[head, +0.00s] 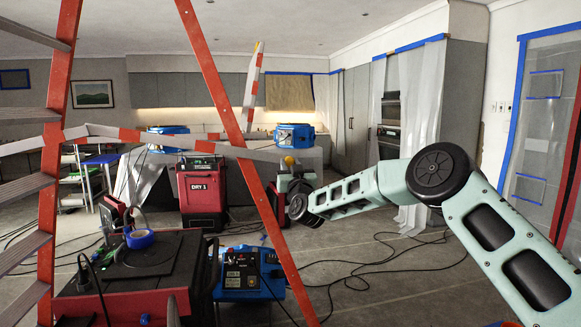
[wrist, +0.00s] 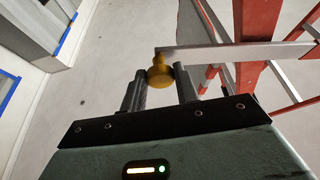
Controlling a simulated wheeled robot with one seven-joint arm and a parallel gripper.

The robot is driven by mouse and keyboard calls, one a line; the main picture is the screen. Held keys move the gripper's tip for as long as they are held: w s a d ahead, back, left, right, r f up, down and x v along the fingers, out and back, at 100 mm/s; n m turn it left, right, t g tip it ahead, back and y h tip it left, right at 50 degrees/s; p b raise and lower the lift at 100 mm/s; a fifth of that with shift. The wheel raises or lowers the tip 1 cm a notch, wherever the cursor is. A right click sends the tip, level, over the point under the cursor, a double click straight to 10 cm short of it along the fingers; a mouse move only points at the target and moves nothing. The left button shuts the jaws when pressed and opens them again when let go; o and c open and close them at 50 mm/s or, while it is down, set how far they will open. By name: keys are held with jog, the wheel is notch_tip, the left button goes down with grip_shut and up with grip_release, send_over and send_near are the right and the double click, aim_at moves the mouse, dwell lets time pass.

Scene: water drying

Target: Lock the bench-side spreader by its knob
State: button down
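The yellow knob (wrist: 160,74) sits at the end of a pale metal spreader bar (wrist: 215,52) in the wrist view. My gripper (wrist: 160,78) has one finger on each side of the knob, and both fingers appear to touch it. In the head view the knob (head: 289,160) shows as a small yellow spot at my gripper (head: 290,168), right of the orange ladder rail. My fingers are small and partly hidden in the head view.
The orange stepladder (head: 225,95) stands close on the left. A red dryer (head: 202,188), a blue unit (head: 245,272) and a black-topped case (head: 150,262) with blue tape stand around it. Cables (head: 375,265) cross the floor at right. Plastic sheeting hangs by the cabinets.

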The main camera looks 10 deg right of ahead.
jog(key=shift+d+r+n+y+b, duration=0.15)
jog(key=shift+r+n+y+b, duration=0.45)
jog(key=shift+r+n+b, duration=0.55)
jog(key=shift+r+n+y, duration=0.4)
jog(key=shift+r+n, duration=0.35)
jog(key=c, duration=1.1)
grip_release()
jog(key=b+v, duration=0.7)
jog(key=v, duration=1)
jog(key=shift+s+d+f, duration=0.1)
jog(key=shift+s, duration=0.2)
